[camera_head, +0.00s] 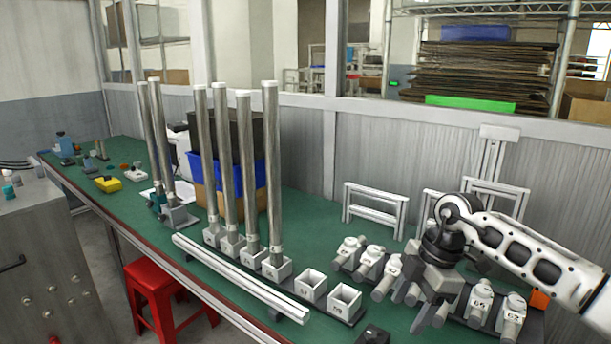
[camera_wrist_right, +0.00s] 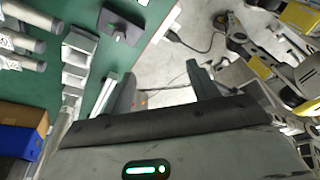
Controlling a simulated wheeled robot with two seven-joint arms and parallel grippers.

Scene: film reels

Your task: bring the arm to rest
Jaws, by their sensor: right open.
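My right gripper (camera_head: 425,308) is dark, at the end of my white arm, which comes in from the right. It hangs in front of the row of grey fittings and hides part of it. In the right wrist view its two fingers (camera_wrist_right: 162,80) stand apart, with nothing between them. Beyond them show the bench edge and the floor. My left gripper does not show in the head view.
On the green bench (camera_head: 225,315), tall metal tubes (camera_head: 247,170) stand in square grey holders. Two holders (camera_head: 345,302) are empty. Grey fittings (camera_head: 370,262) stand in a row, with white racks (camera_head: 375,207) behind. A red stool (camera_head: 155,290) is beside the bench.

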